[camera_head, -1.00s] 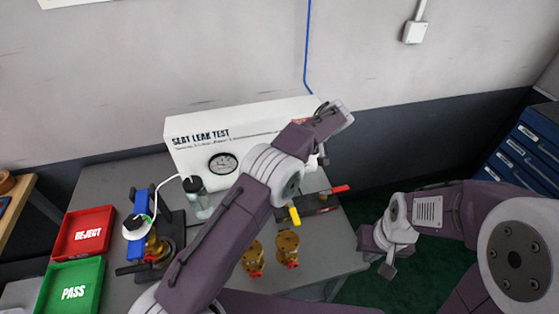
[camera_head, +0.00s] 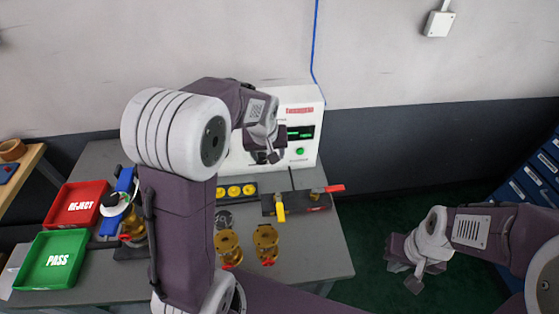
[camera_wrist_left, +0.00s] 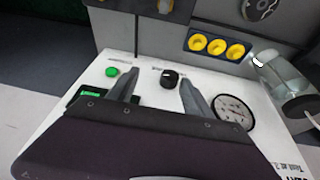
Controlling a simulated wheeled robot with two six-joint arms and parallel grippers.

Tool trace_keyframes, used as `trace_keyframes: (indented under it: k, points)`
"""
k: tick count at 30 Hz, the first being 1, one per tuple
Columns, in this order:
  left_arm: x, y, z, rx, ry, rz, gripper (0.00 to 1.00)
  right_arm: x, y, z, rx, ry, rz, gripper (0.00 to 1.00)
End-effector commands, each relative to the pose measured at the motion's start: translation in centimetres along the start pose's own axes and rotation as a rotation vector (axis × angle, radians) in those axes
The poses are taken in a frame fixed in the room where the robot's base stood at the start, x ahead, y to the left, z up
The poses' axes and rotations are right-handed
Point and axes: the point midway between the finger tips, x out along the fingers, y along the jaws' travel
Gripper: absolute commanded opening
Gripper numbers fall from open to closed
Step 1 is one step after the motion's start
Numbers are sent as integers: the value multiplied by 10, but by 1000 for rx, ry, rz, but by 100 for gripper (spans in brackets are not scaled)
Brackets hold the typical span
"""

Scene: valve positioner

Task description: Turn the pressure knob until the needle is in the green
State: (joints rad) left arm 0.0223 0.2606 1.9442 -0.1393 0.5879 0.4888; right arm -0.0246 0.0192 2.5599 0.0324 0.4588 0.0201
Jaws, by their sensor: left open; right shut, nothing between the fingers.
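The black pressure knob (camera_wrist_left: 170,79) is on the white panel of the seat leak tester (camera_wrist_left: 145,68), in the left wrist view. The round gauge (camera_wrist_left: 233,110) is beside it; its needle and any green zone are too small to read. My left gripper (camera_wrist_left: 158,80) is open, its fingers on either side of the knob in the picture; I see no contact. In the head view the left gripper (camera_head: 265,150) is in front of the tester (camera_head: 308,155), and my arm hides the gauge and knob. My right gripper (camera_head: 413,284) is shut and empty, off the table's right side.
A green button (camera_wrist_left: 112,72) and a glass jar (camera_wrist_left: 282,75) flank the knob area. Brass valves (camera_head: 228,246) stand on the grey table (camera_head: 310,250), near a dark fixture with yellow and red handles (camera_head: 300,203). Red (camera_head: 78,203) and green trays (camera_head: 50,260) are left.

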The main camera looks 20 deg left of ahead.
Motion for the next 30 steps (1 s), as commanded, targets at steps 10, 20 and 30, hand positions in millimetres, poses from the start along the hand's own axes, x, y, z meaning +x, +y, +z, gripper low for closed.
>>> trace_keyframes:
  k: [10,20,30]
  points:
    - [6,-20,-15,-53,37,-10,59,4,0,0,0,0,0,0]
    - [70,-21,-18,-52,37,-9,59,8,0,1,0,0,0,0]
    - [82,-20,-19,-53,40,-8,59,8,0,1,0,0,0,0]
